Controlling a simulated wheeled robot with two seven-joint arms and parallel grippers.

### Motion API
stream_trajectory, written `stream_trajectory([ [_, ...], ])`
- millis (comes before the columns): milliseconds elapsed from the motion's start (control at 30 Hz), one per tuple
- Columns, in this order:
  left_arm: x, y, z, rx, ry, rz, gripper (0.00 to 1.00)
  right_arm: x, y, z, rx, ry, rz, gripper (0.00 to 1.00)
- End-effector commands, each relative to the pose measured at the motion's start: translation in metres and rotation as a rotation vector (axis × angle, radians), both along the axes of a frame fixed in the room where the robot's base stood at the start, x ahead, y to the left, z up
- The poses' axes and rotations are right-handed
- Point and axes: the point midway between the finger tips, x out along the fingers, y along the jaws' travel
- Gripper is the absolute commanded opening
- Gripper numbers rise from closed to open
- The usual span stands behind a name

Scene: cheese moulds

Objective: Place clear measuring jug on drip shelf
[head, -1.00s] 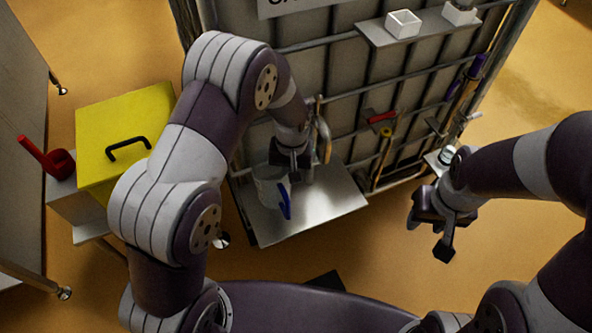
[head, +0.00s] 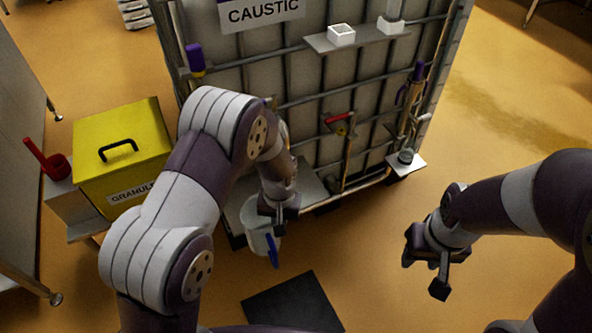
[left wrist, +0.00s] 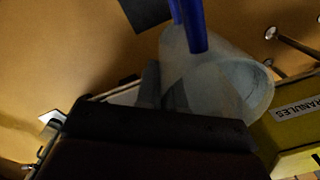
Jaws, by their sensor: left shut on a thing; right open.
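The clear measuring jug (head: 257,240) with a blue handle (head: 271,252) hangs in my left gripper (head: 279,213), which is shut on it. The jug looks roughly upright in the head view and overlaps the front edge of the drip shelf (head: 312,187). Its lower part shows against the floor in front of the shelf. My left arm and the jug hide much of the shelf. The left wrist view shows the jug (left wrist: 235,88) and its blue handle (left wrist: 190,25) close up. My right gripper (head: 425,266) is open and empty over the floor at the right.
The caged caustic tank (head: 290,70) stands behind the shelf, with a red-handled valve (head: 340,118) and a high ledge (head: 365,38). A yellow granules bin (head: 120,160) stands left. A dark mat (head: 292,304) lies in front.

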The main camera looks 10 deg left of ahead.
Motion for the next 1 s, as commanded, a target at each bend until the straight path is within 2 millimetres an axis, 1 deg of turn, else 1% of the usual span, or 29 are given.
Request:
stream_trajectory([
  [67,0.001,0.006,0.014,-0.001,-0.005,-0.054,0.0,0.0,0.0,0.0,0.0,0.0,0.0,0.43],
  [200,0.013,0.028,0.047,0.0,-0.007,-0.09,0.0,0.0,0.0,0.0,0.0,0.0,0.0,0.43],
  [300,0.022,0.046,0.069,0.0,-0.007,-0.077,0.0,0.0,0.0,0.0,0.0,0.0,0.0,0.43],
  [400,0.031,0.062,0.086,0.0,-0.005,-0.041,0.0,0.0,0.0,0.0,0.0,0.0,0.0,0.43],
  [500,0.039,0.08,0.098,0.0,-0.002,0.006,0.0,0.0,0.0,0.0,0.0,0.0,0.0,0.43],
  [567,0.037,0.079,0.109,0.0,0.001,0.004,0.0,0.0,0.0,0.017,0.0,0.001,0.0,0.43],
  [767,0.034,0.079,0.127,0.001,0.001,0.003,0.0,0.0,0.0,0.054,0.0,0.0,0.0,0.43],
  [867,0.032,0.079,0.139,0.001,0.001,0.004,0.0,0.0,0.0,0.079,0.0,0.0,0.0,0.43],
  [1000,0.027,0.079,0.159,0.001,0.001,0.004,0.0,0.0,0.0,0.12,0.0,-0.001,0.0,0.43],
])
